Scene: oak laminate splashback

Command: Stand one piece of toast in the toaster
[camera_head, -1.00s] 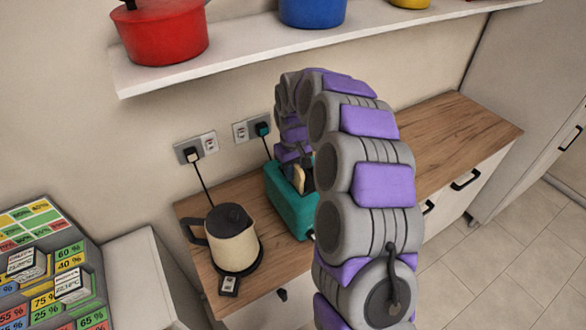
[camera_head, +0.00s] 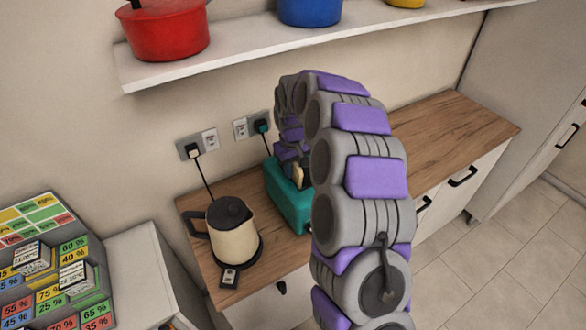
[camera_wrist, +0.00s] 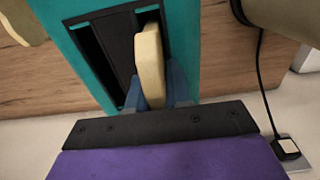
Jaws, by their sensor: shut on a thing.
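The teal toaster (camera_head: 287,205) stands on the wooden counter, partly hidden behind my arm. In the wrist view the toaster (camera_wrist: 75,40) shows two dark slots side by side. My gripper (camera_wrist: 158,92) is shut on a pale piece of toast (camera_wrist: 150,58), its blue-grey fingers on either side. The toast is on edge at the right-hand slot, lined up along it. I cannot tell how deep its lower edge sits. In the head view the toast (camera_head: 298,173) shows at the top of the toaster, and my gripper is mostly hidden there.
A cream kettle (camera_head: 232,232) stands left of the toaster on its base. Cables run from both to wall sockets (camera_head: 240,128). A shelf (camera_head: 250,60) with a red pot (camera_head: 165,30) and a blue pot (camera_head: 311,10) hangs above. The counter's right part (camera_head: 450,130) is clear.

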